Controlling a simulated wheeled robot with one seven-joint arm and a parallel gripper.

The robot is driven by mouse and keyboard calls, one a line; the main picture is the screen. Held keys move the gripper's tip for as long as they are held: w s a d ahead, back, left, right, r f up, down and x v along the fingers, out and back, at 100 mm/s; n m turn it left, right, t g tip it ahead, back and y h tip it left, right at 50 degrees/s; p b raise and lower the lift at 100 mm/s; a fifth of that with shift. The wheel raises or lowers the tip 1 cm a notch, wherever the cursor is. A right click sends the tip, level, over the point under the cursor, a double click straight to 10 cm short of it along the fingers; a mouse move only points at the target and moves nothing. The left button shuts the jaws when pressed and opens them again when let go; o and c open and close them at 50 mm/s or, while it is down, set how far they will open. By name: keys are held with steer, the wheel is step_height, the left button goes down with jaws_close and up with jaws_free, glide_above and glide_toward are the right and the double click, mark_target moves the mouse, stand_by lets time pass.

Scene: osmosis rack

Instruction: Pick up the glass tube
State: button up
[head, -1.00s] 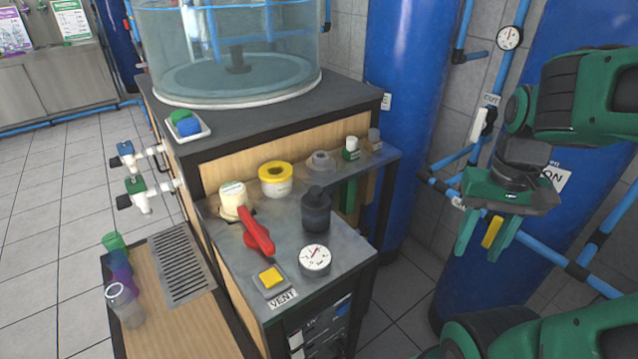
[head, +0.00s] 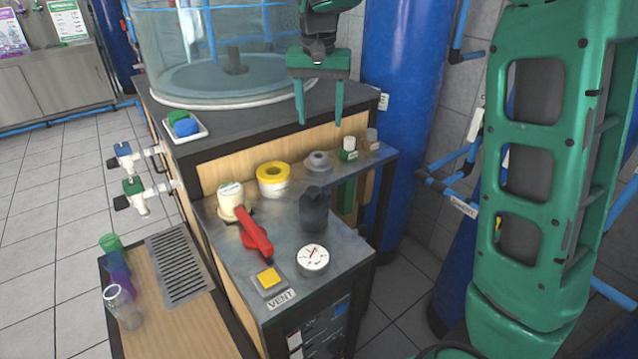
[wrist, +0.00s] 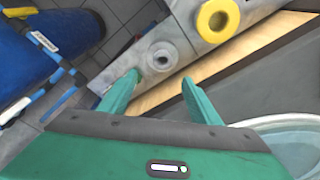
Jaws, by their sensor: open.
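A clear, open-topped glass cylinder (head: 123,308) stands upright at the front of the low wooden side shelf, at the lower left of the head view. It is the only small clear glass piece I see; I cannot tell for certain that it is the glass tube. My gripper (head: 319,112) is open and empty, pointing down above the back of the metal shelf, far to the right of the glass. In the wrist view my gripper (wrist: 159,84) has its fingers spread, with nothing between them. The glass is outside that view.
Purple (head: 118,266) and green (head: 111,244) cups stand behind the glass. The metal shelf (head: 345,242) holds a yellow-topped roll (head: 273,179), a grey ring fitting (head: 319,163), a red-handled tool (head: 254,233), a dark canister (head: 314,210) and a gauge (head: 313,259). A large glass tank (head: 229,50) stands behind.

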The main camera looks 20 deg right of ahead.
step_height(320, 180, down, 11)
steer(key=w, duration=0.1)
steer(key=shift+w, duration=0.15)
stand_by(0.4)
steer(key=shift+r, duration=0.15)
steer(key=c, duration=0.9)
